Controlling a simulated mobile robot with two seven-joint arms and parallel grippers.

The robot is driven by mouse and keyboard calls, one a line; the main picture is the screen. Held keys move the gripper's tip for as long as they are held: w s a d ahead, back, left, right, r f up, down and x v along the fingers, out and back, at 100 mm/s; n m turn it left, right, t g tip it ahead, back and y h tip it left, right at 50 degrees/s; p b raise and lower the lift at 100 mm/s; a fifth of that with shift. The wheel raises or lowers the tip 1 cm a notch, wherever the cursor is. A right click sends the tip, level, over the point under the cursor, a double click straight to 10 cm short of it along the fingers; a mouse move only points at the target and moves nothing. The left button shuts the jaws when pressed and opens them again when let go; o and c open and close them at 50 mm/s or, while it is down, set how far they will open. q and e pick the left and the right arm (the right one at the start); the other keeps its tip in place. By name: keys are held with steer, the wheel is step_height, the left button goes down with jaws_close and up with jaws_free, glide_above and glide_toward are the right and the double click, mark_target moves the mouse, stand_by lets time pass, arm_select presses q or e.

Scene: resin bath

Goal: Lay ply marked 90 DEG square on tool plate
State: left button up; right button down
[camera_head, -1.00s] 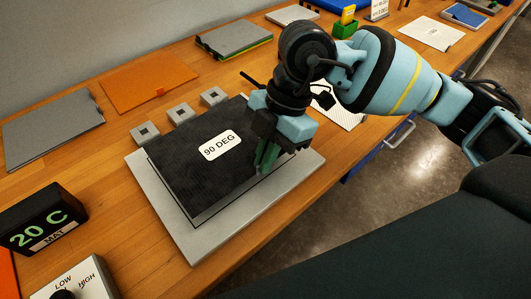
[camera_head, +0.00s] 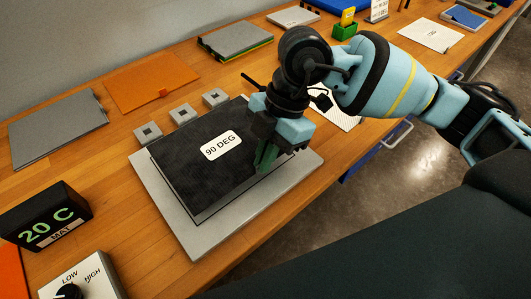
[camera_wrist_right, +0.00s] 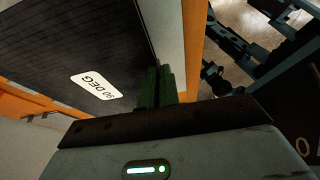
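The black woven ply (camera_head: 190,165) bears a white label reading 90 DEG. It lies over the grey tool plate (camera_head: 185,232), close to square with the thin dark outline on it. Strips of bare plate show along the left, front and right sides. My right gripper (camera_head: 265,157) is at the ply's right edge, its green fingers close together on that edge. In the right wrist view the ply (camera_wrist_right: 75,45) also shows, with the fingers (camera_wrist_right: 157,88) at its border; the exact contact is dark. My left gripper is not in view.
Three grey blocks (camera_head: 182,114) stand along the plate's back side. A 20 C display (camera_head: 45,215) and a LOW/HIGH dial box (camera_head: 78,280) are at front left. Orange (camera_head: 155,82) and grey (camera_head: 58,128) sheets lie behind. The bench's front edge is close on the right.

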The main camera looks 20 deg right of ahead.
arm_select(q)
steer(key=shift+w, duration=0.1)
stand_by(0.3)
arm_select(e)
steer(key=shift+f, duration=0.95)
steer(key=shift+f+b, duration=0.4)
steer(key=shift+f, duration=1.2)
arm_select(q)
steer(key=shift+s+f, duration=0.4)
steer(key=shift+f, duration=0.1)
arm_select(e)
steer(key=c, duration=1.6)
jaws_free()
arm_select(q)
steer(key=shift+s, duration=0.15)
arm_select(e)
steer(key=shift+o, duration=0.2)
steer(key=shift+r, duration=0.1)
